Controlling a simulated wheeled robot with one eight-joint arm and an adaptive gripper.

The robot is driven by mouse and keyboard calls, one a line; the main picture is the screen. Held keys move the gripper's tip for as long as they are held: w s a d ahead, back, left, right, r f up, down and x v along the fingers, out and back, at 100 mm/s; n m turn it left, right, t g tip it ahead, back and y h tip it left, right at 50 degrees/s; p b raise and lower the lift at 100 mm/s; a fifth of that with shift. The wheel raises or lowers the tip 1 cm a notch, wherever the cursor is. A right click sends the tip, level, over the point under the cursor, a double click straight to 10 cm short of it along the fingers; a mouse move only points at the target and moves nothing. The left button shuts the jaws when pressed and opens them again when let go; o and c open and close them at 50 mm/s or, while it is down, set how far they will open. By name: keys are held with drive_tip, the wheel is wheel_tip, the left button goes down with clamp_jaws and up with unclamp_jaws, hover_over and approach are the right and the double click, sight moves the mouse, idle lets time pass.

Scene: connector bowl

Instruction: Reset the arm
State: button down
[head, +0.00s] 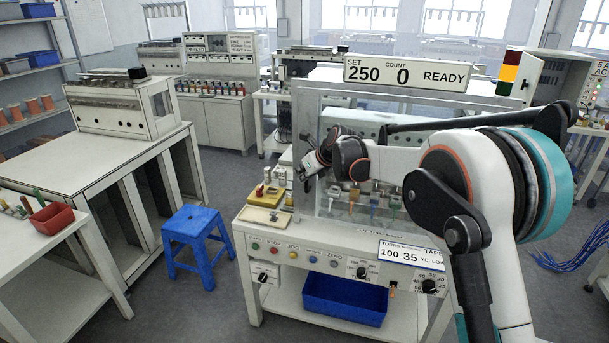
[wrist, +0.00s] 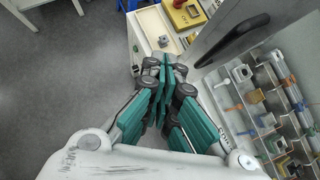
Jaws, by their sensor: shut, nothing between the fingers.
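My gripper (head: 312,162) is held in the air at the left front of the machine, by the edge of its clear guard. In the wrist view my gripper (wrist: 164,66) has its teal fingers together with nothing between them. In the wrist view it hangs above the machine's left side, near a cream tray (wrist: 153,27) and a yellow fixture (wrist: 186,13). The same cream tray (head: 266,217) and yellow fixture (head: 267,194) show in the head view, below my gripper. My arm reaches in from the right across the machine front.
The machine's sign (head: 405,74) reads SET 250, COUNT 0, READY. A blue bin (head: 344,300) sits under the control panel (head: 320,257). Coloured connectors on holders (wrist: 262,110) stand behind the guard. A blue stool (head: 197,238) stands on the floor to the left, with open floor around it.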

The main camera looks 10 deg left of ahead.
drive_tip(key=s+d+r+n+t+h+b, duration=0.1)
drive_tip(key=s+d+r+n, duration=0.25)
drive_tip(key=d, duration=0.35)
drive_tip(key=s+d+r+n+h+b, duration=0.1)
drive_tip(key=s+d+r+n, duration=0.2)
drive_tip(key=d, duration=0.4)
drive_tip(key=s+d+r+n+h+b, duration=0.1)
drive_tip(key=s+d+r+n, duration=0.15)
drive_tip(key=s+d, duration=0.35)
drive_tip(key=s+d+r+n+b, duration=0.1)
drive_tip(key=s+d+n, duration=0.2)
drive_tip(key=s+d, duration=0.3)
drive_tip(key=s+d+f+n+h+b, duration=0.1)
drive_tip(key=s+d+f+n, duration=0.3)
drive_tip(key=s, duration=0.5)
drive_tip(key=s+d+f+n+h+b, duration=0.1)
drive_tip(key=s+d+f+n, duration=0.3)
drive_tip(key=s, duration=0.6)
drive_tip(key=s+d+f+n+h+b, duration=0.2)
drive_tip(key=s+d+f+n, duration=0.3)
drive_tip(key=s+d, duration=0.2)
drive_tip(key=shift+s+d+n+t, duration=0.2)
drive_tip(key=shift+s+n+t, duration=0.15)
drive_tip(key=shift+s, duration=0.85)
